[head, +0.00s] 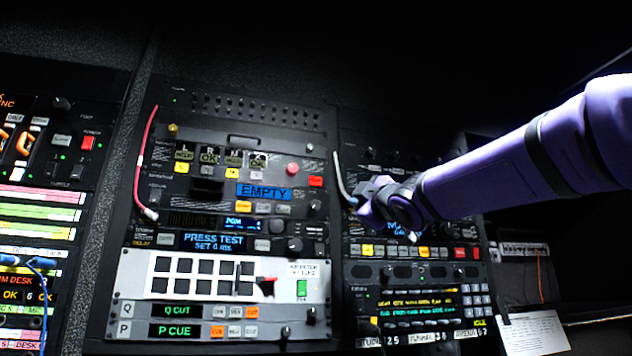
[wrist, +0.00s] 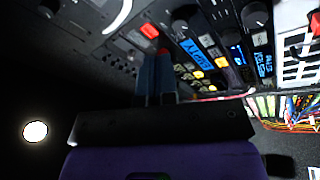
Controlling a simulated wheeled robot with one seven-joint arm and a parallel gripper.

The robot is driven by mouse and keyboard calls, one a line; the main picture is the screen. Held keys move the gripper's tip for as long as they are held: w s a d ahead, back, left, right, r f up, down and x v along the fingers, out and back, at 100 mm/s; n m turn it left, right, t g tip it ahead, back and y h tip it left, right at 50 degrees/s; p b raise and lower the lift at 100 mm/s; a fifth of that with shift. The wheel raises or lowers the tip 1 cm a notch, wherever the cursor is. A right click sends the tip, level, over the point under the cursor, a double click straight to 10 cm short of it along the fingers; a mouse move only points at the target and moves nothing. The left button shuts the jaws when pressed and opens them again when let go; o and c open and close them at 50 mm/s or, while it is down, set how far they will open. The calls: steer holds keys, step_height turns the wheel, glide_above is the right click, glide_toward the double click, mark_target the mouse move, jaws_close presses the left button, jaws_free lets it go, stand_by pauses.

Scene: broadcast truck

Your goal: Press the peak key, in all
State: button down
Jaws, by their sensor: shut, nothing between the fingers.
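My gripper (head: 360,192) is in front of the rack's right column in the head view, its dark fingers together and empty. In the wrist view the two closed fingers (wrist: 155,60) point at the panel, with a red round button (wrist: 163,51) just beyond their tips. I cannot read a label saying peak on any key. The display also shows in the wrist view (wrist: 203,47). My arm and gripper hide part of the right column.
A white panel (head: 160,268) with dark square keys and a green switch (head: 302,288) sits lower in the middle column. Knobs stick out from the panels. A white paper sheet (head: 535,333) is at lower right.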

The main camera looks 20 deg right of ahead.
mark_target(316, 180)
steer(key=w+a+r+n+y, duration=0.1)
steer(key=a+r+n+y, duration=0.1)
steer(key=r+n+y, duration=0.3)
steer(key=w+a+r+n+g+y, duration=0.1)
steer(key=a+r+n+y, duration=0.2)
steer(key=r+n+y, duration=0.2)
steer(key=n+y, duration=0.1)
steer(key=n, duration=0.1)
steer(key=shift+w+a+n, duration=0.2)
steer(key=shift+w+n, duration=0.1)
steer(key=shift+w, duration=0.1)
steer(key=shift+w, duration=4.4)
steer(key=shift+w, duration=0.15)
steer(key=shift+w, duration=0.3)
